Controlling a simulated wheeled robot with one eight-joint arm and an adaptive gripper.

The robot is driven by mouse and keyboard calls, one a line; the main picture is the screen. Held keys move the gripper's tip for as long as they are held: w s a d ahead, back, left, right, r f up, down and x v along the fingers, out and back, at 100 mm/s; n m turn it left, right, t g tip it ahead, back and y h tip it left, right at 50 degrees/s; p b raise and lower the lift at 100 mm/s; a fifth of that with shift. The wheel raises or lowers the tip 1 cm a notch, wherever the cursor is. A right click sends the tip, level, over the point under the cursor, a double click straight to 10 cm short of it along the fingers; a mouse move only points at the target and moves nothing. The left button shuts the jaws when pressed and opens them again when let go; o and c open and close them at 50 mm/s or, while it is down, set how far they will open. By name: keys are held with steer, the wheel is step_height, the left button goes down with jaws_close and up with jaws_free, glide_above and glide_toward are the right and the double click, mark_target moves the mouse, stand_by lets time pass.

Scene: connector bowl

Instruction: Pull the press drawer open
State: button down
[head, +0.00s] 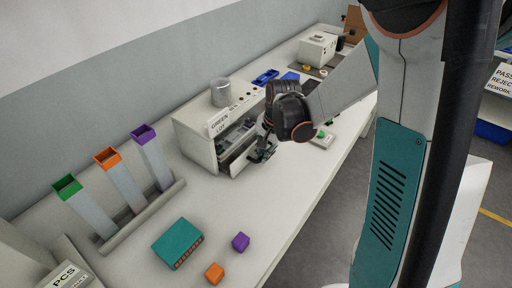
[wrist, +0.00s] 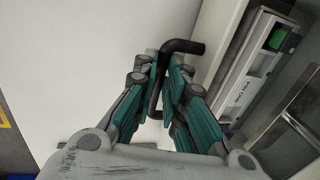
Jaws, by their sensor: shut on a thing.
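The press (head: 196,145) is a pale box on the bench with a grey cylinder (head: 221,92) and a "GREEN LOT" sign on top. Its drawer (head: 238,164) is low at the front and appears to stand partly out, with a dark gap above its front panel. In the wrist view a black bar handle (wrist: 184,46) lies between the teal finger pads. My gripper (wrist: 170,85) is shut on this handle, beside a pale panel (wrist: 218,40). In the head view my gripper (head: 263,152) is at the drawer front, and my wrist hides part of the press.
A teal block (head: 178,243), a purple cube (head: 240,242) and an orange cube (head: 214,273) lie on the near bench. Three coloured-top tubes (head: 120,180) stand left. A small box with a green button (head: 322,138) sits right of my gripper. Blue trays (head: 265,77) are behind.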

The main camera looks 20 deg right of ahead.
steer(key=s+d, duration=0.2)
steer(key=s, duration=0.1)
steer(key=s+d, duration=0.2)
steer(key=s, duration=0.1)
steer(key=s+d, duration=0.2)
steer(key=s, duration=0.1)
steer(key=shift+d, duration=0.25)
steer(key=c, duration=1.7)
jaws_free()
steer(key=shift+o, duration=0.2)
steer(key=shift+r, duration=0.1)
step_height(320, 180, up, 7)
steer(key=s, duration=0.1)
steer(key=shift+d, duration=0.45)
steer(key=shift+s+r, duration=0.1)
steer(key=shift+r, duration=0.05)
